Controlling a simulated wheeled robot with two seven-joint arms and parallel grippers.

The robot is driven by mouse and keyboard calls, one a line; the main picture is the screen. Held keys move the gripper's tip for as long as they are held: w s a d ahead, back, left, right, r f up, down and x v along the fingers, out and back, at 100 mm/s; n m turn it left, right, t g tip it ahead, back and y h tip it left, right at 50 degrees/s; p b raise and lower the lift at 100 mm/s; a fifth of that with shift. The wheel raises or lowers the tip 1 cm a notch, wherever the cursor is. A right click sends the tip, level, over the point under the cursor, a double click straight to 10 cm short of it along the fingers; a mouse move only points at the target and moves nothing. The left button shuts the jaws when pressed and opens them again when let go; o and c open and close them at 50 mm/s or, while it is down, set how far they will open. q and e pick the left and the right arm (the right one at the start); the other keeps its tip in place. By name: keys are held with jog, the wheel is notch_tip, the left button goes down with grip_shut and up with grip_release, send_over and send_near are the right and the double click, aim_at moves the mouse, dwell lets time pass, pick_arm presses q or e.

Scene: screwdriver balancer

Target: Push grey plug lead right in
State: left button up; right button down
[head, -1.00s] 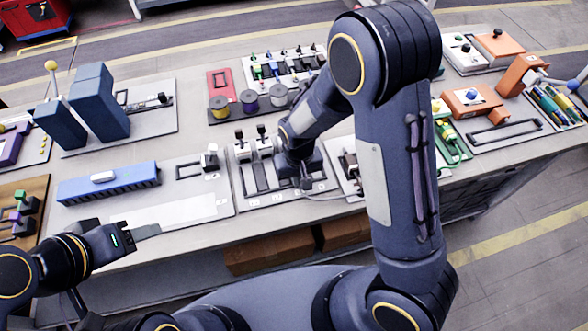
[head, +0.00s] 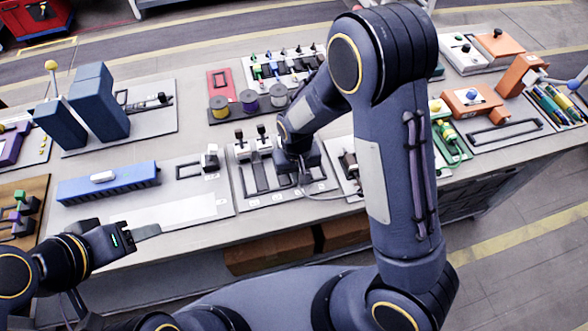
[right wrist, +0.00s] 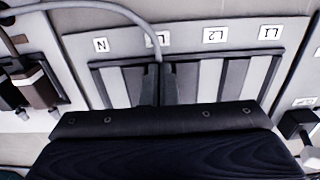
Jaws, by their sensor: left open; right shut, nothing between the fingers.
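The grey lead (right wrist: 152,30) arcs across the top left of the right wrist view and runs down to my right gripper's fingertips. Its plug end is hidden by the fingers. The lead also shows as a thin loop (head: 322,197) in the head view. My right gripper (right wrist: 160,84) is shut over the panel with slots labelled N, L2 and L1 (right wrist: 190,42). The label behind the lead is partly covered. The panel (head: 250,199) is on the bench in the head view. My left gripper (head: 148,232) is open and empty at the bench's front left.
A blue comb-like block (head: 125,185) and a pale strip (head: 185,211) lie left of the panel. Several spools (head: 249,101) stand behind. A brown-grey connector (right wrist: 38,88) is at left in the wrist view.

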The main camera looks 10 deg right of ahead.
jog(key=shift+w, duration=0.95)
jog(key=shift+s, duration=0.2)
jog(key=shift+s, duration=0.4)
notch_tip(320, 180, up, 7)
jog(key=p, duration=0.5)
dwell(0.4)
